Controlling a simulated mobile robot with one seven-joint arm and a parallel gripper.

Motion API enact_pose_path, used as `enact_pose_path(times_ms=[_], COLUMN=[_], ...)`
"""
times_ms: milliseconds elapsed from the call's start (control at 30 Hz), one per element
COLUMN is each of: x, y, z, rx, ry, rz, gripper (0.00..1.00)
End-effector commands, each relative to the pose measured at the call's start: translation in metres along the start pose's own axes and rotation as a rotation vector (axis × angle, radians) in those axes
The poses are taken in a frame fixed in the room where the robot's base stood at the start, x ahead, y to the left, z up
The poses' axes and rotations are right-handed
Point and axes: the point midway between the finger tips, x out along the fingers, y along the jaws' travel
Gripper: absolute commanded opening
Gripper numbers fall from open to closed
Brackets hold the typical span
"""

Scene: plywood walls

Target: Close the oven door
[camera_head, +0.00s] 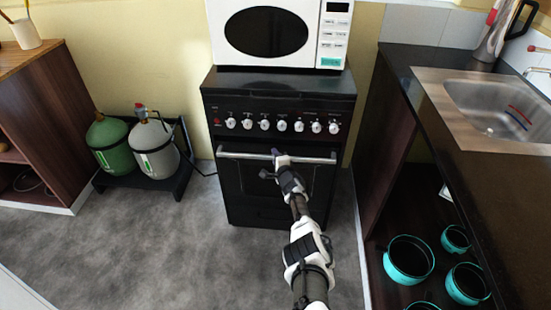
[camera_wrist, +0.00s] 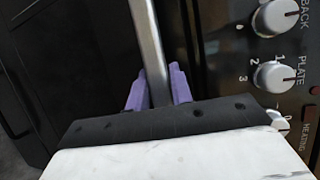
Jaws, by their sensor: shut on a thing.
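The black oven (camera_head: 270,105) stands against the back wall with a row of white knobs above its door. The oven door (camera_head: 240,182) stands upright, flush or nearly flush with the front; I cannot tell whether a small gap is left. A silver bar handle (camera_head: 237,155) runs along its top. My gripper (camera_head: 277,155) reaches the middle of this handle. In the wrist view, the purple fingers of my gripper (camera_wrist: 158,74) lie on both sides of the handle bar (camera_wrist: 148,40) and are shut on it. My arm hides part of the door.
A white microwave (camera_head: 270,35) sits on the oven. Green (camera_head: 110,142) and grey (camera_head: 155,148) gas cylinders stand to the left. A dark counter (camera_head: 455,185) with a sink and turquoise pots (camera_head: 408,260) below is at right. The floor in front is clear.

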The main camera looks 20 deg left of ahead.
Motion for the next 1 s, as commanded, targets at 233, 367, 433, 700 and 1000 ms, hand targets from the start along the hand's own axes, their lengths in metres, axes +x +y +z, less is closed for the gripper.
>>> enact_pose_path(times_ms=[233,367,433,700,1000], x=[0.001,0.000,0.000,-0.011,-0.058], y=[-0.005,-0.003,-0.003,-0.004,-0.008], z=[-0.002,-0.001,-0.001,-0.002,-0.002], rx=[0.000,0.000,0.000,0.000,0.004], ry=[0.002,0.002,0.002,0.003,0.005], rz=[-0.006,-0.004,-0.003,0.001,-0.002], gripper=[0.36,0.36,0.36,0.36,0.36])
